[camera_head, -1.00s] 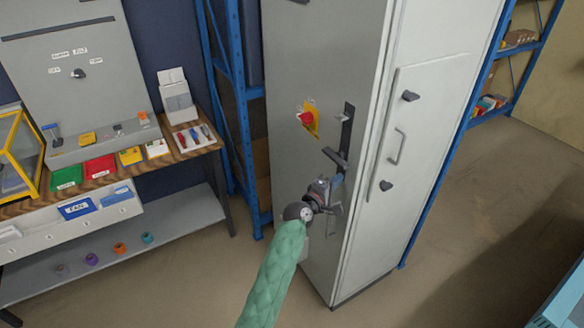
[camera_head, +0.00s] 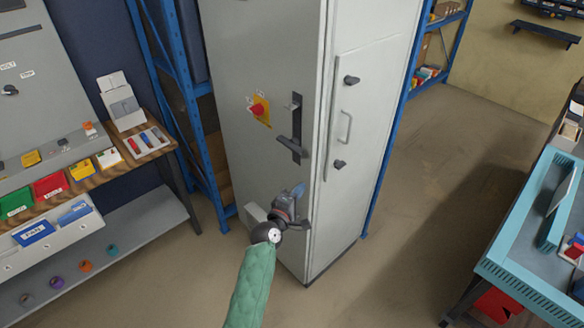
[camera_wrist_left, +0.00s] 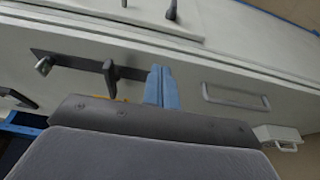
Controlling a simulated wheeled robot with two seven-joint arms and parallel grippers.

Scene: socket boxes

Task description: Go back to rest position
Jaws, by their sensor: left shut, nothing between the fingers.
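My left gripper (camera_head: 298,189) is in front of the grey cabinet (camera_head: 265,60), below its black door handle (camera_head: 292,148). Its blue fingers (camera_wrist_left: 162,87) are together and empty in the left wrist view, with the cabinet front behind them. The dark handle also shows in the left wrist view (camera_wrist_left: 110,78), to the left of the fingers and apart from them. A red knob on a yellow plate (camera_head: 259,110) is on the cabinet front. My left arm (camera_head: 250,285) wears a green sleeve and reaches up from the bottom. My right gripper is not in view.
A wooden workbench (camera_head: 150,152) with coloured bins stands at the left. Blue shelving (camera_head: 185,85) is beside the cabinet. A light-blue bench (camera_head: 510,285) stands at the lower right. The floor (camera_head: 420,170) between it and the cabinet is clear.

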